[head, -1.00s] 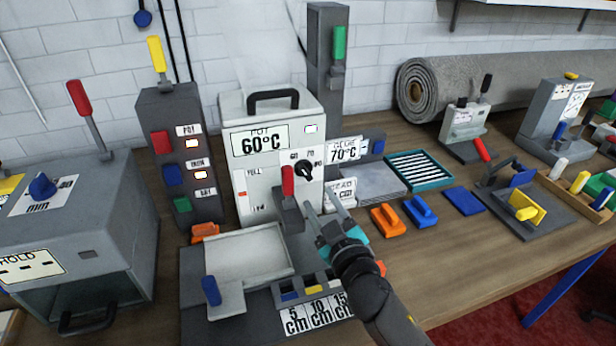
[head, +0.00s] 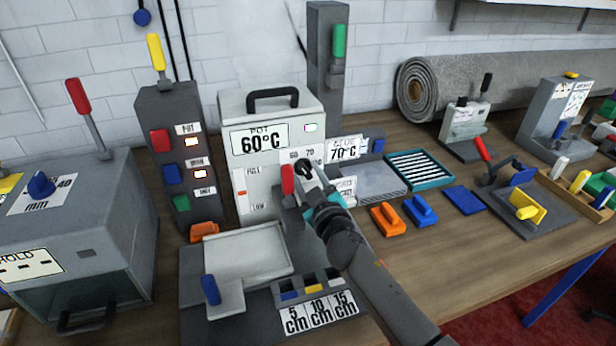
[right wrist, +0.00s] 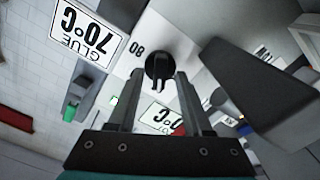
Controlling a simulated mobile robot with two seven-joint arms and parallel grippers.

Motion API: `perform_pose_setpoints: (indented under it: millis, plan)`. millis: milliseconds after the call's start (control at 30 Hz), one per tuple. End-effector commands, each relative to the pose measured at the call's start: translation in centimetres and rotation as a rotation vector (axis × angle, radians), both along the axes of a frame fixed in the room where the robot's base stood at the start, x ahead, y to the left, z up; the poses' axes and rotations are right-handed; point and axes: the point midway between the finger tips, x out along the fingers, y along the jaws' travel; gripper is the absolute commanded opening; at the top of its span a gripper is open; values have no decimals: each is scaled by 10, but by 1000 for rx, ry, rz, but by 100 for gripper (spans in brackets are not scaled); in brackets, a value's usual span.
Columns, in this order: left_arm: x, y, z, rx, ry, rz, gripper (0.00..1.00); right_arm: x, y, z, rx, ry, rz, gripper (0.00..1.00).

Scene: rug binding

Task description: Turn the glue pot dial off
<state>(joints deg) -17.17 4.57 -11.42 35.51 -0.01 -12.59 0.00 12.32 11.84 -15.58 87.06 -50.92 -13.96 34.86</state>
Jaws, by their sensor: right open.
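The glue pot (head: 275,140) is a pale grey box with a black top handle and a display reading 60°C. Its black round dial (head: 304,167) is on the front face, partly hidden by my gripper in the head view. In the right wrist view the dial (right wrist: 158,66) lies straight ahead, between and just beyond the fingertips. My right gripper (head: 308,184) is open in front of the dial; it also shows in the right wrist view (right wrist: 161,82). I cannot tell whether a finger touches the dial. My left gripper is not in view.
A red-handled lever (head: 288,180) stands just left of my right gripper. A 70°C glue sign (head: 343,149) is right of the pot. A switch tower (head: 180,160) stands to its left. Orange (head: 387,218) and blue (head: 420,210) blocks lie on the bench to the right.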

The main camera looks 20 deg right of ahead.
Motion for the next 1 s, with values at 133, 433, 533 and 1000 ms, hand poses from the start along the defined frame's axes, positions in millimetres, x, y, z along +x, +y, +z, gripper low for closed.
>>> perform_pose_setpoints:
  millis: [133,433,533,1000]
  plan:
    - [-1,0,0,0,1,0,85,0,0,0,0,0,0,39]
    - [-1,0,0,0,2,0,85,0,0,0,0,0,0,5]
    - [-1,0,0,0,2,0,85,0,0,0,0,0,0,0]
    - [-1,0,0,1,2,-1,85,0,0,0,-13,0,0,0]
